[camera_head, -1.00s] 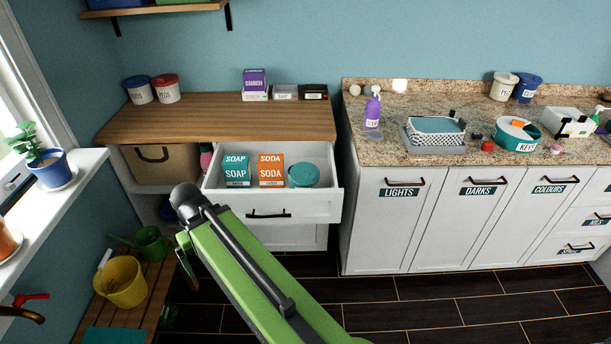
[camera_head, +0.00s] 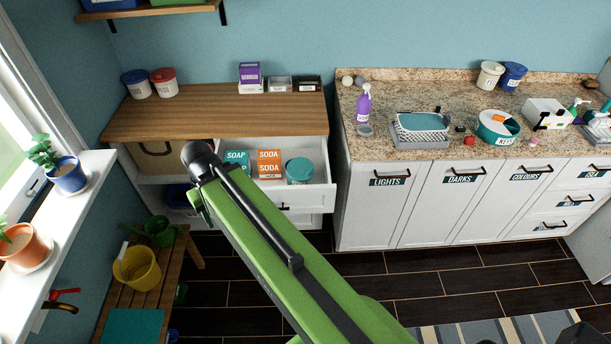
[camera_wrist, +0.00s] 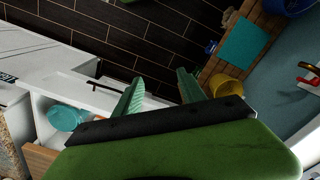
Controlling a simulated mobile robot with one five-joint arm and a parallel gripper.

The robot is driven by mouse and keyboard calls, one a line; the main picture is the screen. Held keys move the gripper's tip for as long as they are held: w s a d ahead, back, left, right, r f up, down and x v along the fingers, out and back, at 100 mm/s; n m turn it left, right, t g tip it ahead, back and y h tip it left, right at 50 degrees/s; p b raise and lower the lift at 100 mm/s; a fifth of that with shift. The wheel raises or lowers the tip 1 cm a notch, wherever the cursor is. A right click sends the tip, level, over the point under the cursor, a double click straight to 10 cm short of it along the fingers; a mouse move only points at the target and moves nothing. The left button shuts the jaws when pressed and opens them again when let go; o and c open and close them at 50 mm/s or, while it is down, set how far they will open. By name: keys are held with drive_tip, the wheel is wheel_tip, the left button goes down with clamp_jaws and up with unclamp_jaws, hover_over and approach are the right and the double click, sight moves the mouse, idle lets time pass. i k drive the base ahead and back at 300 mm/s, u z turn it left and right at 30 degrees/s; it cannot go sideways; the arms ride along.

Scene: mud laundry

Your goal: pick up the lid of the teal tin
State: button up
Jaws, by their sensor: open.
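The round teal tin (camera_head: 299,175) stands in the open white drawer, at the right of the boxes. Its teal lid (camera_head: 299,163) is on top. The tin also shows at the left of the wrist view (camera_wrist: 62,120). My gripper (camera_wrist: 160,92) is open, with two green ribbed fingers and nothing between them. It is apart from the tin, which lies left of the fingers in the wrist view. In the head view my arm hides most of the gripper and the drawer's front left part.
Teal soap (camera_head: 236,161) and orange soda (camera_head: 270,163) boxes stand left of the tin. The drawer front (camera_head: 310,199) rises before them. The wooden top (camera_head: 215,116) lies behind the drawer. A bench (camera_head: 115,300) with a yellow bucket (camera_head: 137,268) is at lower left. Floor is clear at right.

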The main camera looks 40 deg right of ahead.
sight(299, 169)
drive_tip(key=z, duration=0.15)
drive_tip(key=i, duration=1.35)
drive_tip(key=z, duration=1.55)
